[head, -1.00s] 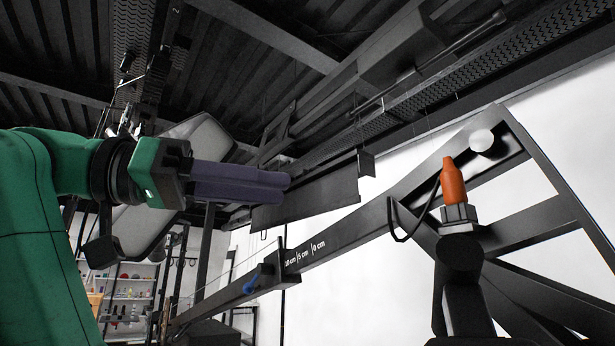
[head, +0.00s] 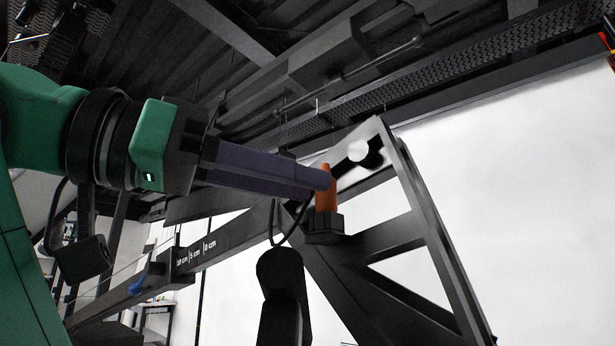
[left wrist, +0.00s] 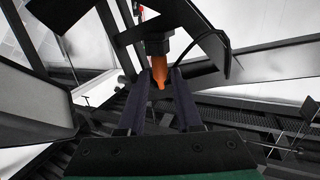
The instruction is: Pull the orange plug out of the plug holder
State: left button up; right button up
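The orange plug (head: 326,204) stands upright in the dark, hexagonal plug holder (head: 323,228) on the black frame in the head view. A fingertip of my left gripper (head: 322,181) covers part of its upper half. In the left wrist view the plug (left wrist: 159,62) points down the picture, its narrow end between the two fingers of my left gripper (left wrist: 160,76). The fingers are apart, one on each side of the plug, and a thin gap seems to show beside it. The plug is still seated in the holder (left wrist: 155,37). My right gripper is not in view.
A black cable (head: 276,232) loops close to the left of the plug. A black slanted beam (head: 222,244) with centimetre marks runs to the lower left and carries a blue part (head: 140,286). A white round knob (head: 358,151) sits just above and right of the plug.

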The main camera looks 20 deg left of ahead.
pick_arm(q)
jog(key=shift+w+d, duration=0.5)
jog(key=shift+c, duration=0.2)
grip_shut()
jog(key=shift+r+p, duration=1.85)
jog(key=shift+r, duration=0.2)
